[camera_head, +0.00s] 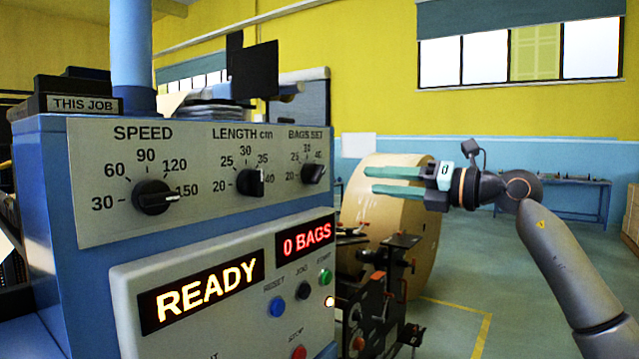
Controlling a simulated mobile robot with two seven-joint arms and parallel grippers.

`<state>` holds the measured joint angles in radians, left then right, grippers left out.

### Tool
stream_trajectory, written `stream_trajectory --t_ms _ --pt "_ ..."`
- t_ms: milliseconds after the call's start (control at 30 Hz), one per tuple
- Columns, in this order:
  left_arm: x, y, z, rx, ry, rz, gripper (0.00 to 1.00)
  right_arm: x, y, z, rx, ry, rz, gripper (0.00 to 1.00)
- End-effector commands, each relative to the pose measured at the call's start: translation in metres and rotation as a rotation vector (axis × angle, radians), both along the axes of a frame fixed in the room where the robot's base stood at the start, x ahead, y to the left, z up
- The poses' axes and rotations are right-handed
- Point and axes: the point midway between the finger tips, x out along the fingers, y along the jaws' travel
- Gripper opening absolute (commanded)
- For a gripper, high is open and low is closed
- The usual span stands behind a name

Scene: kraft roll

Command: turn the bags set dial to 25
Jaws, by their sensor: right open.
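The bags set dial (313,174) is a black knob at the right end of the grey panel (200,215), under the label BAGS SET. Marks 20, 25, 30 and 40 show around it. Its pointer seems to lean to the upper right, toward 40, but it is small and hard to read. My right gripper (370,180) is right of the dial, level with it and apart from it. Its two greenish fingers point left, open, with nothing between them. My left gripper is out of view.
The length dial (250,183) and speed dial (154,197) sit left on the same panel. Below are a READY display (202,291), a 0 BAGS display (306,239) and several buttons. A large kraft roll (395,225) stands behind my right gripper. Open floor lies right.

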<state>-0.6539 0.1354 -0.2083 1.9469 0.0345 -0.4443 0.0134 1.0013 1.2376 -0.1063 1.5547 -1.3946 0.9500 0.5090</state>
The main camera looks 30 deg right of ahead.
Motion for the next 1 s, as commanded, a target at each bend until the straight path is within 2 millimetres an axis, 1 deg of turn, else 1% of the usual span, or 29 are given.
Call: stream_trajectory --t_ms 67,167,267,333,500,700,833,1000 --pt "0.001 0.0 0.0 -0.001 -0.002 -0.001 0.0 -0.004 -0.007 0.006 -0.015 -0.004 -0.023 0.46" --pt "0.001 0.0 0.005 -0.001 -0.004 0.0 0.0 0.002 -0.006 0.009 -0.018 -0.004 -0.029 0.46" --pt "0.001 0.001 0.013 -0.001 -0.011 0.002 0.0 0.017 0.001 0.011 -0.017 -0.003 -0.024 0.46" --pt "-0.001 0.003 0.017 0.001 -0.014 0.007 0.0 0.03 0.006 0.011 -0.015 -0.003 -0.024 0.46" --pt "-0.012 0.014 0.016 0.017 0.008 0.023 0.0 0.063 0.021 0.011 -0.016 -0.004 -0.022 0.46" --pt "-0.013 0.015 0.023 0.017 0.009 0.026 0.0 0.094 0.033 0.01 -0.015 -0.005 -0.024 0.46" --pt "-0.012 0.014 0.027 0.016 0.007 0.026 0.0 0.105 0.038 0.008 -0.017 -0.004 -0.025 0.46" --pt "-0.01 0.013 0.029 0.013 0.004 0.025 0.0 0.11 0.04 0.007 -0.02 -0.004 -0.026 0.46"
